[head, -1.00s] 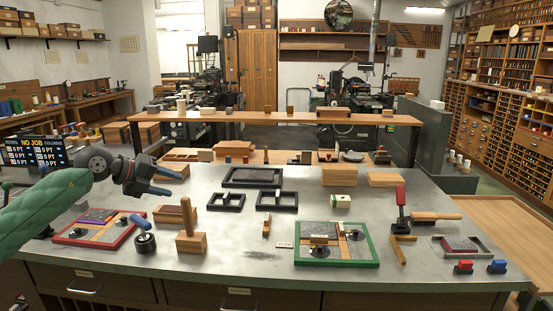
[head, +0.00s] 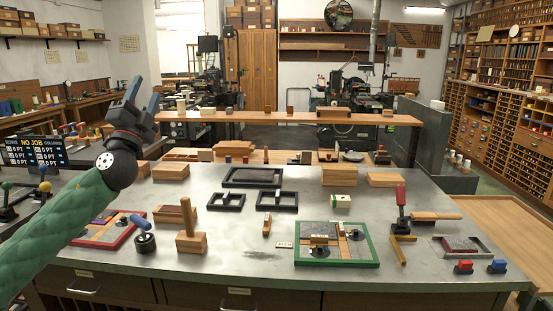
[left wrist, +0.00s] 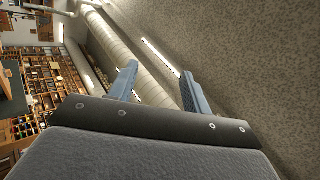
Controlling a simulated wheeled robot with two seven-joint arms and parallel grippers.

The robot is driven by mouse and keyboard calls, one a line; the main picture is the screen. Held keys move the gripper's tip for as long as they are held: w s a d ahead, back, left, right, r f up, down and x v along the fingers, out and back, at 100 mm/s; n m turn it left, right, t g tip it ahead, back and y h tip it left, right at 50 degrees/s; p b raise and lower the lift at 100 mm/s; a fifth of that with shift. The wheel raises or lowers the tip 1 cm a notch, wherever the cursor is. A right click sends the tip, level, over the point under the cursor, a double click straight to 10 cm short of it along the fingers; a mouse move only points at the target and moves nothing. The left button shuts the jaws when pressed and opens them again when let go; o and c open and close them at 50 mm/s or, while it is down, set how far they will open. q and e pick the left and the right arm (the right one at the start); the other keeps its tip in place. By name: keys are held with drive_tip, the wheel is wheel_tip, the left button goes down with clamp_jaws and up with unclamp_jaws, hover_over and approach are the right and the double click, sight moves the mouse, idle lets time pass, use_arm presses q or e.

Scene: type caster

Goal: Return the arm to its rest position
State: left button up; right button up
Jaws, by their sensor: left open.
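My left arm (head: 65,225) comes in from the left in a green sleeve. Its gripper (head: 142,92) is raised above the left part of the bench and points upward. The two blue-grey fingers stand apart with nothing between them. In the left wrist view the open fingers (left wrist: 158,85) frame the ceiling, a pipe and a light. The arm hides part of the red-framed tray (head: 105,238) on the bench. My right gripper is in neither view.
The grey bench (head: 225,260) holds a green-framed tray (head: 338,263), a wooden block with an upright handle (head: 190,242), black frames (head: 252,177) and a red-handled tool (head: 401,195). A dark display (head: 35,151) stands at the left. Air above the bench is clear.

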use_arm(q)
drive_tip(key=s+d+f+n+g+y, duration=0.1)
drive_tip(key=s+f+n+g+y, duration=0.3)
drive_tip(key=f, duration=0.9)
drive_tip(key=s+d+f+n+g+y, duration=0.15)
drive_tip(key=f+n+g, duration=0.4)
drive_tip(key=f, duration=0.75)
drive_tip(key=s+d+f+n+g+y, duration=0.1)
drive_tip(key=s+f+n+g+y, duration=0.4)
drive_tip(key=f, duration=0.8)
drive_tip(key=s+d+f+g+h, duration=0.2)
drive_tip(key=s+d+f+g, duration=0.1)
drive_tip(key=s+f, duration=0.8)
drive_tip(key=s+d+f+g+h, duration=0.3)
drive_tip(key=s+d+f+g, duration=0.1)
drive_tip(key=s+f, duration=0.7)
drive_tip(key=s+d+f+n+g+h, duration=0.1)
drive_tip(key=s+d+f+g+h, duration=0.1)
drive_tip(key=s+f, duration=0.9)
drive_tip(key=s+d+g, duration=0.1)
drive_tip(key=s+d, duration=0.1)
drive_tip(key=s, duration=0.2)
drive_tip(key=shift+d, duration=0.35)
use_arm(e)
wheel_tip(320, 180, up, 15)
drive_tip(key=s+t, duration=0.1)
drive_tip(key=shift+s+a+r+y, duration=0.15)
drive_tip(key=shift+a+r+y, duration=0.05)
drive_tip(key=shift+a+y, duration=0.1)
